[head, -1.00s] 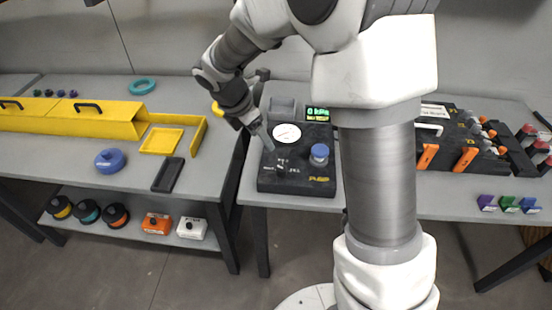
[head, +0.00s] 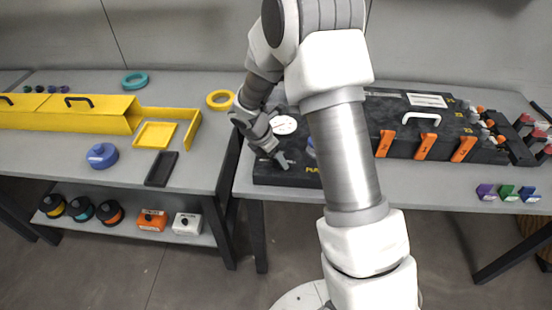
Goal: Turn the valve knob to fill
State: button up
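The black control box (head: 300,178) sits on the right-hand table near its left end. Its round white gauge (head: 283,125) shows beside my arm. The labelled valve area on its front left is covered by my gripper (head: 284,161), so I cannot make out the valve knob. My gripper points down at the box top with its fingertips at or just above that area. I cannot tell whether it touches the knob or how far apart its fingers are. A sliver of the blue cap (head: 311,147) shows beside my arm, which hides the box's right part and display.
A black case with orange latches (head: 421,146) lies right of my arm. Several small coloured blocks (head: 508,193) sit at the right front. On the left table are a yellow ring (head: 220,99), a yellow tray (head: 155,135) and a black tray (head: 161,169).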

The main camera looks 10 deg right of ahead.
jog(key=shift+f, duration=0.25)
grip_shut()
